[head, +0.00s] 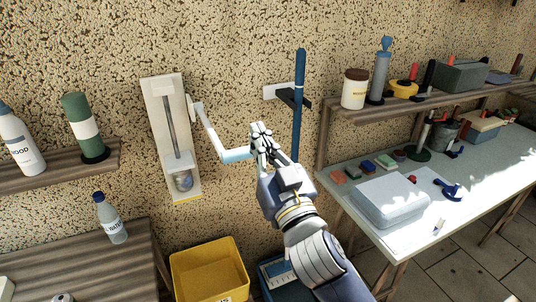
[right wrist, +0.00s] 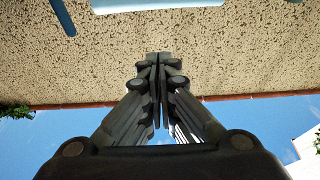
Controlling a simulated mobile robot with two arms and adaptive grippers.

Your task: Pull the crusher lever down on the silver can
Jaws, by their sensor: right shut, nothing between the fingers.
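The can crusher (head: 168,120) is a white plate on the speckled wall, with a grey rail down its middle. The silver can (head: 184,181) sits upright in the holder at its foot. The lever (head: 208,130) slants down to the right from the crusher's upper right side and ends in a light blue handle (head: 237,156). My right gripper (head: 260,132) is shut and empty beside the handle's right end; contact is unclear there. In the right wrist view, the shut fingers (right wrist: 158,58) point toward a pale bar, likely the handle (right wrist: 155,5), with a gap between.
A blue pole (head: 299,110) stands behind my right gripper. A yellow bin (head: 209,270) is below the crusher. A left shelf holds bottles. A right workbench (head: 440,225) carries a grey box (head: 389,201) and small items, below a loaded shelf.

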